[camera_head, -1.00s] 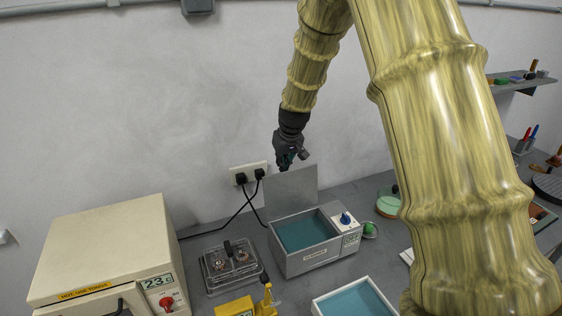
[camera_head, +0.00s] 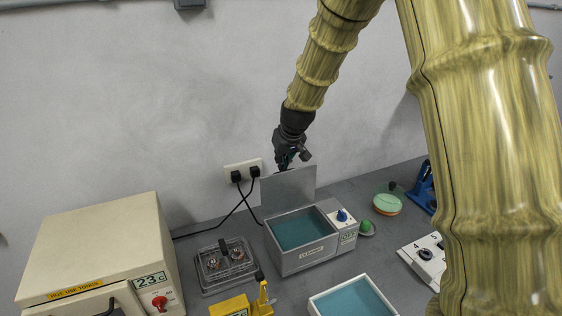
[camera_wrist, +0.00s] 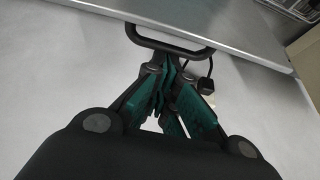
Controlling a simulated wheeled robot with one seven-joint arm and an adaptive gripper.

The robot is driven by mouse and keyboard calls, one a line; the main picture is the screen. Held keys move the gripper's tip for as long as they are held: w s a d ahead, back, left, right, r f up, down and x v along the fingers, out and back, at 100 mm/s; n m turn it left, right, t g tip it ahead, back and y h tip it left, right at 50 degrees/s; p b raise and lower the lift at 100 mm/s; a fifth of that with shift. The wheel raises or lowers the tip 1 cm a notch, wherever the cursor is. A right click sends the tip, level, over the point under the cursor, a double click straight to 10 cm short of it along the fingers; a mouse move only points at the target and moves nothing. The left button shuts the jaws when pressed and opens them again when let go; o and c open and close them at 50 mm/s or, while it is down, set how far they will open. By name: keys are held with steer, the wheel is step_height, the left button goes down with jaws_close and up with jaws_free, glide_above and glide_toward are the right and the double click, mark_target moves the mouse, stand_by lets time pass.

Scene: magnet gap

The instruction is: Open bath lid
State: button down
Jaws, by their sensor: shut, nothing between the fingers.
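The grey water bath (camera_head: 303,258) stands on the bench with teal liquid in its open top. Its flat grey lid (camera_head: 290,188) stands upright along the bath's back edge. My gripper (camera_head: 284,167) is at the top edge of the lid, on its wall side. In the wrist view the lid (camera_wrist: 215,22) spans the top, with a dark loop handle (camera_wrist: 170,44) on its near edge. My gripper (camera_wrist: 170,75) is shut there with its teal-padded fingers close below the handle. I cannot tell whether they touch it.
A cream oven (camera_head: 95,250) stands at left, with a clear-lidded box (camera_head: 225,264) beside the bath. A teal-filled white tray (camera_head: 352,298) is in front. A wall socket (camera_head: 243,172) with two black plugs is behind.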

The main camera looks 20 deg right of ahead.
steer(key=v, duration=1.1)
steer(key=shift+s+r, duration=0.2)
steer(key=shift+r, duration=0.15)
